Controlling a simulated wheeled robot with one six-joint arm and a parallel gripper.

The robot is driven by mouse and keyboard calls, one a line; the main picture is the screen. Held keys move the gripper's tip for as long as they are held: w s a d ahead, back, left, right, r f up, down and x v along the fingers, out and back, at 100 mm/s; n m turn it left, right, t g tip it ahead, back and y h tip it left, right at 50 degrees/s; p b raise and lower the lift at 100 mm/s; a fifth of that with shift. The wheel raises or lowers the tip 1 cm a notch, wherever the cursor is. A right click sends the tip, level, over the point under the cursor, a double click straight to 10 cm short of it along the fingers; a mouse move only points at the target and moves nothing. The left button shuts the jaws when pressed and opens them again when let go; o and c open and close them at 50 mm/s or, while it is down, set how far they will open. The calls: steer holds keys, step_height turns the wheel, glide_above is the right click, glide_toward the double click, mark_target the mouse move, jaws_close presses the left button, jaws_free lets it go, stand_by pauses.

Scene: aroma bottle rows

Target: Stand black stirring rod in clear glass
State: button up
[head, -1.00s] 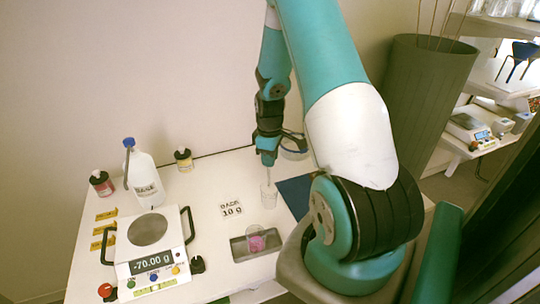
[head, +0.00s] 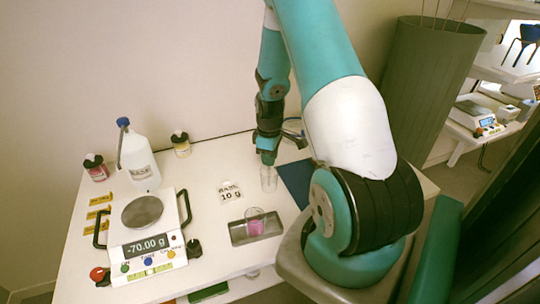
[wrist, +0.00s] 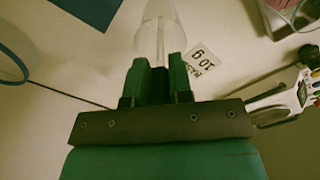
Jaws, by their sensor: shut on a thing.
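The clear glass (head: 269,181) stands on the white table, directly below my gripper (head: 267,160). In the wrist view the glass (wrist: 172,14) shows just beyond the fingertips. My gripper (wrist: 162,64) is shut on the thin stirring rod (wrist: 160,45), which points away from the fingers. The rod's outline lies within the glass's outline, so its lower part appears to be inside. The rod looks greyish here, and its far end is hard to make out. In the head view the rod is too faint to separate from the glass.
A scale (head: 148,246) reading -70.00 g and a white BASE bottle (head: 139,163) stand at left. A beaker with pink content (head: 255,224) sits on a grey tray (head: 238,233) in front. A dark blue mat (head: 296,182) lies right of the glass. A 10 g card (head: 230,193) stands nearby.

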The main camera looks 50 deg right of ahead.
steer(key=o, duration=0.9)
step_height(320, 180, up, 17)
steer(key=shift+r+b, duration=0.15)
steer(key=shift+b, duration=0.5)
stand_by(0.5)
